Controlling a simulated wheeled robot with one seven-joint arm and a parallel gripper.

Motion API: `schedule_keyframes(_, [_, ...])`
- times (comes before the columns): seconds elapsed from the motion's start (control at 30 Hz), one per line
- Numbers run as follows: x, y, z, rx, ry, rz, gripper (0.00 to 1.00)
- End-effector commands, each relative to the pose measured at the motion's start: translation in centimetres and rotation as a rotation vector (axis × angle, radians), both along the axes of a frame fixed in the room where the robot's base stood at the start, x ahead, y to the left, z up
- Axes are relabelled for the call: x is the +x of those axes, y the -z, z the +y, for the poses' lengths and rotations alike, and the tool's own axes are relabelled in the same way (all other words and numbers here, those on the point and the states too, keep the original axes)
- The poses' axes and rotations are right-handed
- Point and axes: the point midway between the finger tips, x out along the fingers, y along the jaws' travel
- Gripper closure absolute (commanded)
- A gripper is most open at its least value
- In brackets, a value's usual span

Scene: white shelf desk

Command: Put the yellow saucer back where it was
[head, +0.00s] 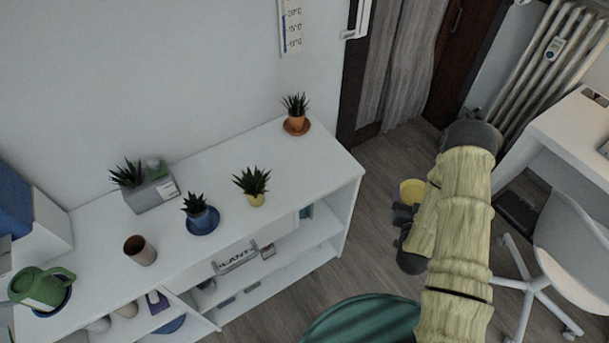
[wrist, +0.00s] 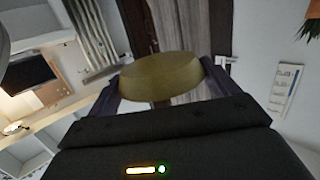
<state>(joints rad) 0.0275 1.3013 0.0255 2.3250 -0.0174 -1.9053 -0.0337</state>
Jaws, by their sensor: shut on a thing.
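The yellow saucer (wrist: 160,77) is held in my gripper (wrist: 160,88), between its two dark fingers, in the wrist view. In the head view the saucer (head: 412,190) shows beside my arm, off the shelf's right end and above the floor. My gripper (head: 404,212) is partly hidden there by my arm. On the white shelf (head: 310,160), a plant in a small yellow pot (head: 256,199) stands with no saucer visible under it.
A plant in a terracotta pot (head: 296,123) on its saucer stands at the shelf's far right corner. A plant on a blue saucer (head: 203,222), a grey planter (head: 152,194), a brown cup (head: 139,250) and a green watering can (head: 42,288) stand further left. A white chair (head: 575,235) is right.

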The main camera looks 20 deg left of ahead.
Motion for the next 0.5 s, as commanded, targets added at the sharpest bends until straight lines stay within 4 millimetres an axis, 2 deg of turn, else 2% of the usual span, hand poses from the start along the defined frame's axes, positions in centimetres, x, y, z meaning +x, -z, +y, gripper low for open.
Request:
schedule_keyframes(0.17, [0.2,0.0,0.3,-0.001,-0.005,-0.002,0.37])
schedule_keyframes(0.27, [0.9,0.0,2.0,-0.005,-0.033,-0.005,0.37])
schedule_keyframes(0.37, [2.1,-0.2,5.3,-0.012,-0.084,-0.01,0.37])
schedule_keyframes(0.5, [3.5,-0.8,12.2,-0.018,-0.182,-0.015,0.37])
